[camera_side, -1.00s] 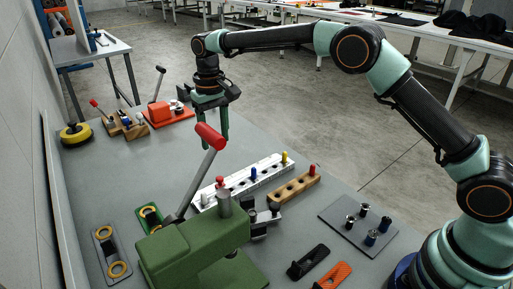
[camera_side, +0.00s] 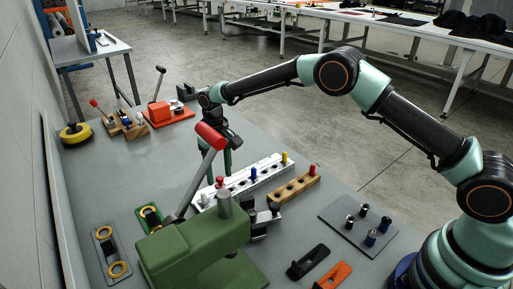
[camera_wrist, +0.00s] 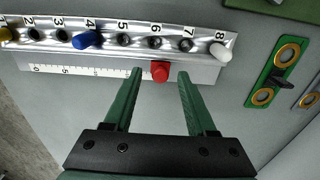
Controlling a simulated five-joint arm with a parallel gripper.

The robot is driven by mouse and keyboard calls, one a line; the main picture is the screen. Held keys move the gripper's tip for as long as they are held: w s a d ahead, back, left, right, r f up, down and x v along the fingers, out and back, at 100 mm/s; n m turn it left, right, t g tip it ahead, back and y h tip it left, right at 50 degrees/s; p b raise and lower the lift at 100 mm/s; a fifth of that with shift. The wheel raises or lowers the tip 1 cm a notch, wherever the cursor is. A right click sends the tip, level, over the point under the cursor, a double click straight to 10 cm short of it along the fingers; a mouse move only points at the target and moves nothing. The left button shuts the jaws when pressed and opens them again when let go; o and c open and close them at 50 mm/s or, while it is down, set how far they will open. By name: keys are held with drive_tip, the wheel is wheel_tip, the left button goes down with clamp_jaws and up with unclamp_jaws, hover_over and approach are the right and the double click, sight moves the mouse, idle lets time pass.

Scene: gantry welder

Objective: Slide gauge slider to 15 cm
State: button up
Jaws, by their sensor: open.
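The gauge slider is a red knob (camera_wrist: 160,71) on a white scale strip (camera_wrist: 82,74) along a metal block in the wrist view. It stands well to the right of the readable 0 and 5 marks; the figures close to it are hard to read. In the side view the red knob (camera_side: 220,181) is at the near end of the white block. My gripper (camera_side: 219,176) is lowered over it. In the wrist view the open fingers stand on either side of the knob, with a gap on both sides. The left finger covers part of the scale.
The metal block (camera_wrist: 205,35) holds blue, yellow and white pegs beside numbered holes, just behind the scale. A green press (camera_side: 195,245) with a red-tipped lever (camera_side: 209,137) stands close in front. A wooden peg block (camera_side: 295,188) lies to the right.

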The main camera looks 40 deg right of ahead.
clamp_jaws()
idle(1.4)
